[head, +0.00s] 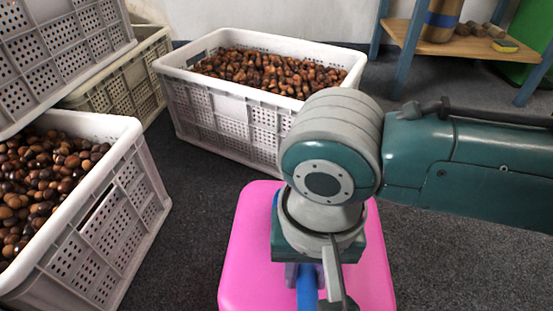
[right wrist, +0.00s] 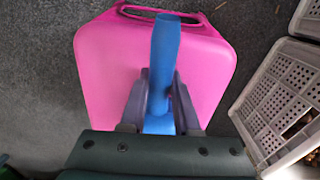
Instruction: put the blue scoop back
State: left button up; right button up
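The blue scoop (right wrist: 165,50) shows in the right wrist view as a smooth blue handle between the two fingers of my right gripper (right wrist: 163,85). The fingers touch it on both sides. In the head view my right gripper (head: 303,272) is over the pink surface, with part of the blue scoop (head: 307,292) below it. My wrist hides most of the scoop in the head view, and its bowl cannot be made out. My left gripper is in neither view.
A pink flat-topped piece (head: 245,260) with rounded corners lies under the gripper. A white crate (head: 215,115) of chestnuts stands behind, and another chestnut crate (head: 110,235) stands at left. A wooden shelf (head: 460,45) is at back right. Dark carpet (head: 190,240) lies bare between them.

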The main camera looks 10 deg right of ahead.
jog(key=o, duration=0.4)
notch_tip(320, 180, up, 12)
jog(key=p, duration=0.9)
jog(key=s+a+r+n+t+y, duration=0.1)
jog(key=s+a+r+n+y, duration=0.15)
jog(key=s+a, duration=0.2)
jog(key=s+d+r+n, duration=0.1)
jog(key=s+d, duration=0.1)
jog(key=d, duration=0.2)
jog(key=s+d+t+h, duration=0.1)
jog(key=d, duration=0.4)
jog(key=s+d+r+n+t+h, duration=0.1)
jog(key=s+d, duration=0.1)
jog(key=d, duration=0.3)
jog(key=shift+s+d+r+n, duration=0.25)
jog(key=shift+s+r+n, duration=0.05)
jog(key=shift+s+n, duration=0.05)
